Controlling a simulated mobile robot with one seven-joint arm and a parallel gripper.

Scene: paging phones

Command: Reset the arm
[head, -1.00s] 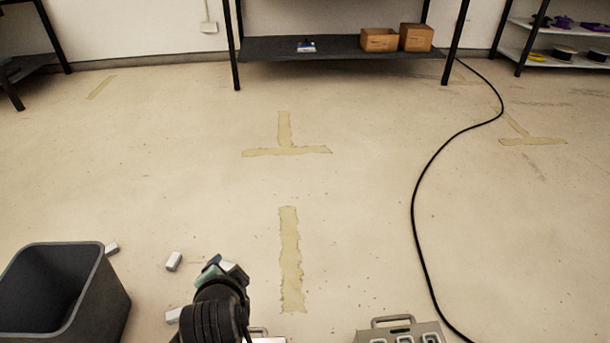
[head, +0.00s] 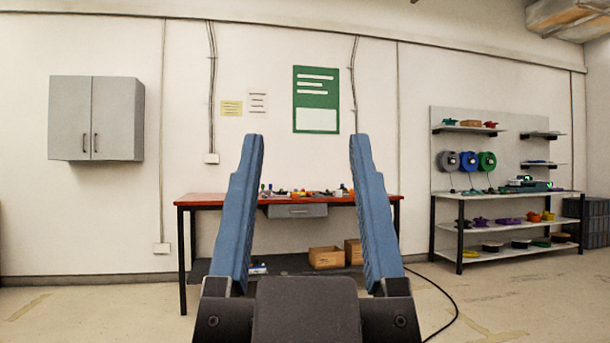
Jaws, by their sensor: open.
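My gripper (head: 306,138) stands upright in the near middle of the head view, with two long blue fingers pointing up. The fingers are wide apart, and nothing is between them close by. Behind the gap the far wall and an orange-topped workbench (head: 222,198) show. The dark gripper body covers part of the bench's lower shelf and the floor.
A grey cabinet (head: 96,118) hangs on the wall at left. A shelving unit (head: 480,196) with spools and coloured items stands at right. Cardboard boxes (head: 326,258) sit on the bench's lower shelf. A black cable (head: 452,298) runs over the otherwise bare floor.

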